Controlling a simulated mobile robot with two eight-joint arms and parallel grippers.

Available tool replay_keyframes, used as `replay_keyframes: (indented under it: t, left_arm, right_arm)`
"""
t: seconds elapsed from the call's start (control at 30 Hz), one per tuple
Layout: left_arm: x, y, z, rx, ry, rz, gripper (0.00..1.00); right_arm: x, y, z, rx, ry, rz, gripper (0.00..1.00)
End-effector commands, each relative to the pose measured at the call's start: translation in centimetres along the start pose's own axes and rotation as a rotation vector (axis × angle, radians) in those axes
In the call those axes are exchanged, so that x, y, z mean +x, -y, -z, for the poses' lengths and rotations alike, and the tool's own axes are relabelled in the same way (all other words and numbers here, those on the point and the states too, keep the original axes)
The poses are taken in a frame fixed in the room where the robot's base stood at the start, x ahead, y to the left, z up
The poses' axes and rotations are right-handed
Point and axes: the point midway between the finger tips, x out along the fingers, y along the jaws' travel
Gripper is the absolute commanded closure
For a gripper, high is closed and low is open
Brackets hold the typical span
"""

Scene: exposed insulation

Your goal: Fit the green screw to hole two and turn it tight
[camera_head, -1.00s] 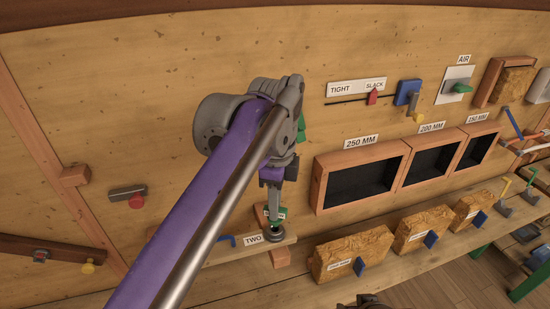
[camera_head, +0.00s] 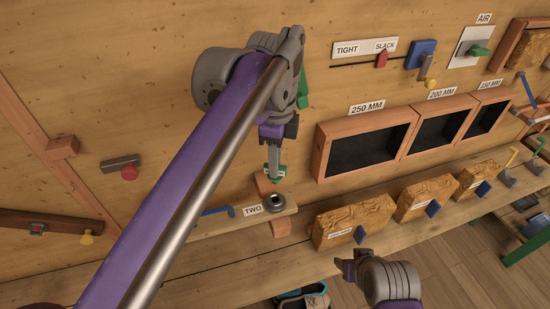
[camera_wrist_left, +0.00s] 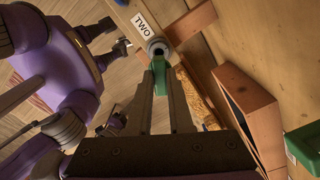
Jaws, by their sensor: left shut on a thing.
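My left gripper (camera_head: 274,166) is shut on the green screw (camera_wrist_left: 159,77), seen between its two fingers in the left wrist view. In the head view the green screw (camera_head: 277,180) is just above a grey ring-shaped hole (camera_head: 275,204) on a wooden ledge, with a visible gap between them. The label TWO (camera_head: 253,209) is beside this hole. The hole also shows beyond the screw in the left wrist view (camera_wrist_left: 157,46). The screw's lower end is hard to make out. My right gripper (camera_head: 348,264) is low, in front of the ledge; its jaws are unclear.
A blue bent tool (camera_head: 218,211) lies on the ledge left of the label. Insulation blocks (camera_head: 352,221) stand on the shelf to the right, below open dark boxes (camera_head: 366,146). A red slider (camera_head: 381,59) is near SLACK. A red knob (camera_head: 129,173) is on the left wall.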

Motion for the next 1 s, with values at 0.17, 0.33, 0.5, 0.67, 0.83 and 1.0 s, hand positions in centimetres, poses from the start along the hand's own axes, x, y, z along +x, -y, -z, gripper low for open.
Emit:
replay_keyframes:
  t: [0.17, 0.33, 0.5, 0.67, 0.83, 1.0]
  left_arm:
    - [2.2, -0.1, 0.0, 0.0, -0.001, -0.004, 1.0]
    - [3.8, -0.1, 0.0, 0.0, -0.001, -0.003, 1.0]
    - [4.7, -0.1, 0.0, 0.0, 0.0, -0.002, 1.0]
    - [4.8, 0.0, 0.0, 0.0, 0.0, -0.001, 1.0]
    - [4.7, 0.0, 0.0, 0.0, 0.0, 0.0, 1.0]
    - [4.7, 0.0, 0.0, 0.0, 0.0, 0.0, 1.0]
  right_arm:
    - [0.8, 0.0, -1.5, 0.0, 0.017, 0.0, 0.46]
    - [1.5, 0.0, -2.5, 0.0, 0.027, 0.0, 0.46]
    - [1.8, 0.0, -3.0, 0.0, 0.032, 0.0, 0.46]
    - [1.9, 0.0, -3.1, 0.0, 0.032, 0.0, 0.46]
    - [1.8, 0.0, -3.0, 0.0, 0.032, 0.0, 0.46]
    - [1.8, 0.0, -3.0, 0.0, 0.032, 0.0, 0.46]
